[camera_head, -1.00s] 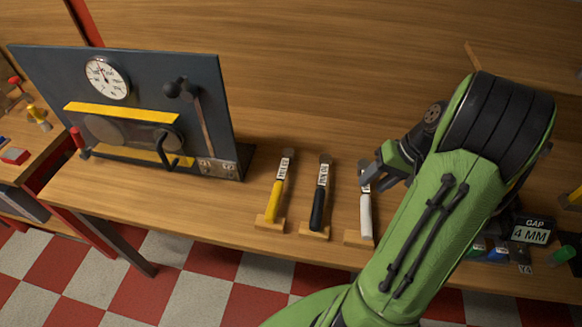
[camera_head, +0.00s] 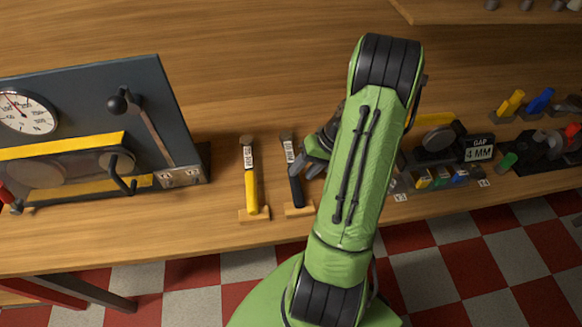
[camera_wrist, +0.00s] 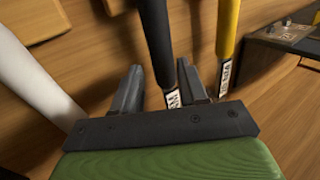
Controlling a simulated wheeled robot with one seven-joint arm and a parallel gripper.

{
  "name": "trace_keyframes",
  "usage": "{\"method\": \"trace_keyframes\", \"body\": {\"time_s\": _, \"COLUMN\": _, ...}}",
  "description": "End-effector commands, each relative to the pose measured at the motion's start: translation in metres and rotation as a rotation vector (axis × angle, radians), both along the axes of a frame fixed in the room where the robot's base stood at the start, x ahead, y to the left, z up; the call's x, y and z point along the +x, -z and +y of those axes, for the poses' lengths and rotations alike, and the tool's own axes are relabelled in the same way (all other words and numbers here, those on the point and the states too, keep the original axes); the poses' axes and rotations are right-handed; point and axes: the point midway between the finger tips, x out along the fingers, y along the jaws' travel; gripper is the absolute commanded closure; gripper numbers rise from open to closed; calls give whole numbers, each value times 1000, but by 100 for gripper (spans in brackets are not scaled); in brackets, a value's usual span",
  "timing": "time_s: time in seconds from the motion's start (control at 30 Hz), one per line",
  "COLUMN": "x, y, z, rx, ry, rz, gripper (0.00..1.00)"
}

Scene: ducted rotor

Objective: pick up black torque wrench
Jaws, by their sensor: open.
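The black torque wrench (camera_head: 296,186) lies on the wooden bench, its handle end on a small wooden block and a white label near its head. In the wrist view its black handle (camera_wrist: 157,40) runs down between the two fingers of my gripper (camera_wrist: 165,85). The fingers are apart, one on each side of the wrench, with no grip visible. In the head view my gripper (camera_head: 315,165) is just right of the wrench, and my arm hides part of the bench there. Whether a finger touches the wrench I cannot tell.
A yellow-handled wrench (camera_head: 251,190) lies close to the left of the black one. A white-handled wrench (camera_wrist: 35,75) shows on the other side in the wrist view. A dark gauge panel (camera_head: 150,85) stands at left. A gap sign (camera_head: 479,150) and small tools are at right.

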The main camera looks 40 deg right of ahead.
Motion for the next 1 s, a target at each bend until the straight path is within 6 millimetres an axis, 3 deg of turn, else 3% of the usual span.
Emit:
{"method": "trace_keyframes", "body": {"time_s": 0.23, "x": 16, "y": 37, "z": 20, "rx": 4, "ry": -2, "rz": 2, "gripper": 58}}
{"method": "trace_keyframes", "body": {"time_s": 0.5, "x": 18, "y": 41, "z": 21, "rx": 1, "ry": 0, "rz": 0, "gripper": 58}}
{"method": "trace_keyframes", "body": {"time_s": 0.77, "x": 18, "y": 41, "z": 21, "rx": 1, "ry": 0, "rz": 0, "gripper": 97}}
{"method": "trace_keyframes", "body": {"time_s": 1.0, "x": 18, "y": 39, "z": 21, "rx": 0, "ry": -1, "rz": -2, "gripper": 100}}
